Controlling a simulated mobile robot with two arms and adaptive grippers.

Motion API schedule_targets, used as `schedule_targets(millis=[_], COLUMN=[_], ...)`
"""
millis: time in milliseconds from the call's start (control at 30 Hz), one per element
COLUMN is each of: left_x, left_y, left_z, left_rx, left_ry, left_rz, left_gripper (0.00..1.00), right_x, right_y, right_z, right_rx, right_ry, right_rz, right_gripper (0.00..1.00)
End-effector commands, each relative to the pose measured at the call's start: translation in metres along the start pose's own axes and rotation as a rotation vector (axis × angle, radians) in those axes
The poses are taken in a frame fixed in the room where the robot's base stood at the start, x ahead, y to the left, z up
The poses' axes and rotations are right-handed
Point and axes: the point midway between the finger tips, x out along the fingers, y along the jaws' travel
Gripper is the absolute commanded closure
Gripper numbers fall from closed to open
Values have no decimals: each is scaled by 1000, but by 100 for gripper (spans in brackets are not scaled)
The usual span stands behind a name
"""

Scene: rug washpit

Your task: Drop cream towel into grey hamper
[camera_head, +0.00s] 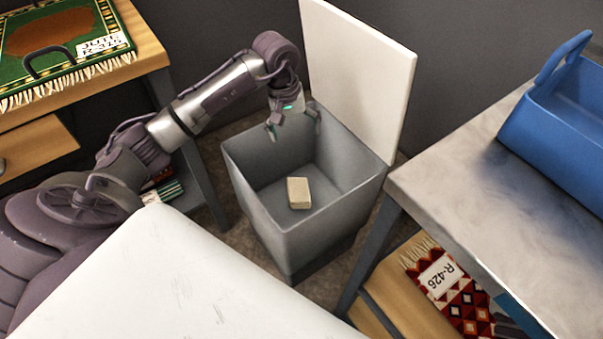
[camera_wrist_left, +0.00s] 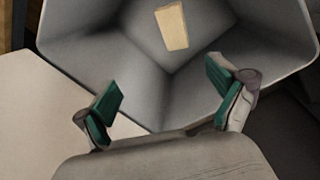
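The cream towel (camera_head: 299,193), a small folded block, lies inside the grey hamper (camera_head: 305,238), on its floor as far as I can tell. It also shows in the left wrist view (camera_wrist_left: 172,26). The hamper stands on the floor between the tables, with its white lid (camera_head: 358,75) raised at the back. My left gripper (camera_head: 293,128) is above the hamper's back part, fingers spread and empty, apart from the towel. In the left wrist view its green-padded fingers (camera_wrist_left: 163,92) are wide apart with nothing between them. My right gripper is in neither view.
A blue tote (camera_head: 560,125) stands on the grey table (camera_head: 480,165) at right. A patterned rug tagged R-426 (camera_head: 455,290) lies on the shelf below. A green rug (camera_head: 55,45) lies on the wooden table at upper left. A white surface (camera_head: 170,280) fills the front.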

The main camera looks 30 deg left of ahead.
Motion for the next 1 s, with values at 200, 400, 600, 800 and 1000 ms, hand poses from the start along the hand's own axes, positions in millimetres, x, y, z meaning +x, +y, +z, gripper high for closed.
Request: schedule_targets(millis=[200, 400, 600, 800, 1000], left_x=[0, -14, -55, -95, -116], left_y=[0, 0, 0, 0, 0], left_z=[0, -1, -2, -1, 0], left_rx=[0, -1, 0, 0, 0], left_ry=[0, 4, 6, 5, 1], left_rz=[0, 0, 2, 0, 0], left_gripper=[4, 4, 4, 4, 4], right_x=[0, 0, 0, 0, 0], right_y=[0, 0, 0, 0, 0], right_z=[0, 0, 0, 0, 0], right_rx=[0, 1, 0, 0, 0], right_ry=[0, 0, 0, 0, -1], right_rz=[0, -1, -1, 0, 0], right_gripper=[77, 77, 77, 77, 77])
